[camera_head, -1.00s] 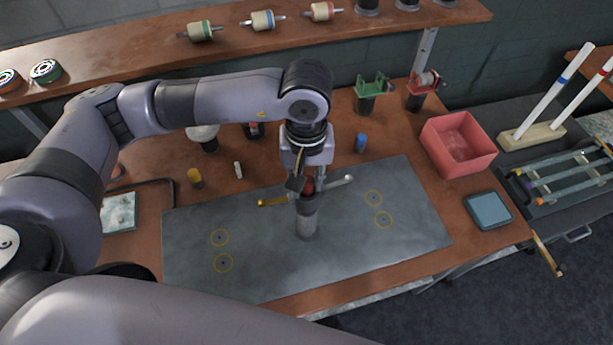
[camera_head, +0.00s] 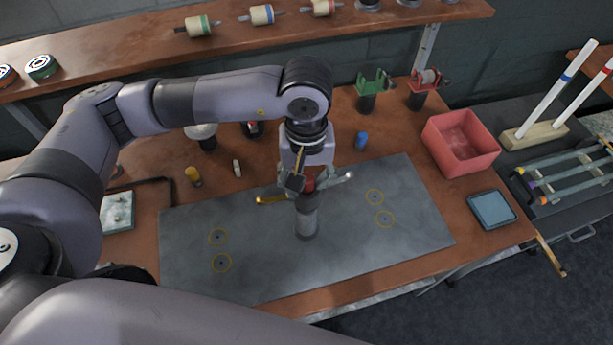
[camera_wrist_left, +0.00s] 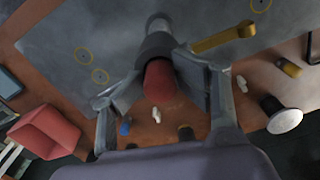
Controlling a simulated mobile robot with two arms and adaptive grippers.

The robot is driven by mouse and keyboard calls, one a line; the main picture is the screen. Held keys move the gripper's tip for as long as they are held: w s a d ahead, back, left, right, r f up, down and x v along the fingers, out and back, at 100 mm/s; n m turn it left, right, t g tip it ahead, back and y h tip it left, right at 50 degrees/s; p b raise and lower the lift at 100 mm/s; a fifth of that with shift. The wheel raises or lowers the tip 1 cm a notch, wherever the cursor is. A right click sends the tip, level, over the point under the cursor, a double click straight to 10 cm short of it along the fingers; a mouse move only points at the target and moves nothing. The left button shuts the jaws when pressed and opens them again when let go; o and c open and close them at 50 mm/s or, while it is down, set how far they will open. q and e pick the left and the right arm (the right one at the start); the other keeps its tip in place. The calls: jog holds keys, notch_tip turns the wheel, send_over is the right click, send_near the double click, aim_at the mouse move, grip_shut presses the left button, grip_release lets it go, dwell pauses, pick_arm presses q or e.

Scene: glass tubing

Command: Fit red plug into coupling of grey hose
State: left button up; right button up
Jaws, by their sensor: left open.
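The red plug (camera_head: 309,185) sits at the top of the upright grey hose (camera_head: 307,222), in the middle of the metal plate. In the left wrist view the red plug (camera_wrist_left: 160,82) lies against the dark collar of the coupling (camera_wrist_left: 155,46), its outer end showing; how deep it sits is hidden. My right gripper is not in view.
A red bin (camera_head: 461,143) and a blue-grey tray (camera_head: 491,209) are at the right.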

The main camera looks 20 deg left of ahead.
pick_arm(q)
jog(key=shift+s+f, duration=0.1)
jog(key=shift+s, duration=0.05)
jog(key=shift+r+p, duration=0.55)
jog(key=shift+p, duration=0.3)
jog(key=shift+r, duration=0.25)
notch_tip(320, 180, up, 12)
jog(key=b, duration=0.4)
jog(key=shift+f+b, duration=0.2)
jog(key=shift+b, duration=0.15)
